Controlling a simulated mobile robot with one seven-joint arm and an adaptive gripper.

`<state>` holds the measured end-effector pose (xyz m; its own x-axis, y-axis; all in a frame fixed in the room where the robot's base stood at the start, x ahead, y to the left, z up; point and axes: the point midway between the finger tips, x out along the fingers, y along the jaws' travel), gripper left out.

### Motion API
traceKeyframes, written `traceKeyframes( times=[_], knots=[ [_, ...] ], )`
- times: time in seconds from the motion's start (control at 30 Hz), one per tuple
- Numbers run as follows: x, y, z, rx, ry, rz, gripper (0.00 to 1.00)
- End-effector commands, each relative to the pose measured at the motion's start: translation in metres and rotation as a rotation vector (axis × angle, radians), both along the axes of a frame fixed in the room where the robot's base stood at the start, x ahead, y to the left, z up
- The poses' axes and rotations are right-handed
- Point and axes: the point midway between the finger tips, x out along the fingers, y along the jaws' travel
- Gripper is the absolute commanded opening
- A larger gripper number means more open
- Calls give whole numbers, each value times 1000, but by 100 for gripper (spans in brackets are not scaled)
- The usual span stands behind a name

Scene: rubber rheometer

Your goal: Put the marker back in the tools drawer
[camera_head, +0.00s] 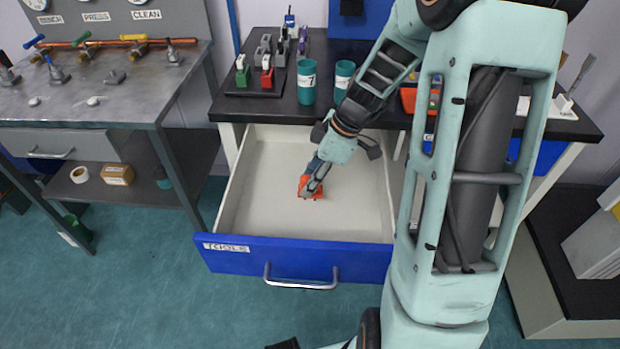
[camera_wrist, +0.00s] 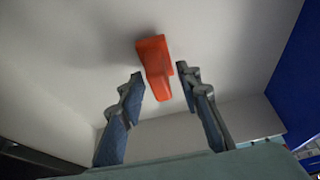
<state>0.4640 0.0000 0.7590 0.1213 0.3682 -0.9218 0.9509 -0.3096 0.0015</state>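The blue-fronted drawer labelled TOOLS (camera_head: 350,258) is pulled open under the black bench, with a pale, mostly bare inside. An orange-red block-like object (camera_head: 304,190), which may be the marker, is in the drawer at my gripper's tips; the wrist view shows it with a narrower end towards me (camera_wrist: 154,55). My gripper (camera_head: 317,178) reaches down into the drawer. In the wrist view its two fingers (camera_wrist: 161,84) stand apart on either side of the object's near end, with gaps at both sides. Whether the object rests on the drawer floor is hard to tell.
The drawer's front has a metal handle (camera_head: 300,284). On the bench above stand two teal cups (camera_head: 306,82) and a black rack (camera_head: 255,88) with small red and green items. A metal workbench (camera_head: 95,95) stands left. The drawer floor around the object is clear.

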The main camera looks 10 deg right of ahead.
Motion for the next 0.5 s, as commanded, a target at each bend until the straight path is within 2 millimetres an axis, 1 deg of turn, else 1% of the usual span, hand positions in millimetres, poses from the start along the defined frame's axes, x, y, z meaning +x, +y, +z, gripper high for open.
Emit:
traceKeyframes(
  times=[0.17, 0.23, 0.37, 0.5],
  knots=[
    [0, 0, 4, 0, 0, 0, 32],
    [-1, -4, 13, -1, -3, -1, 32],
    [-3, -14, 38, -2, -5, -3, 32],
    [-7, -26, 68, -2, -4, -2, 32]
  ],
)
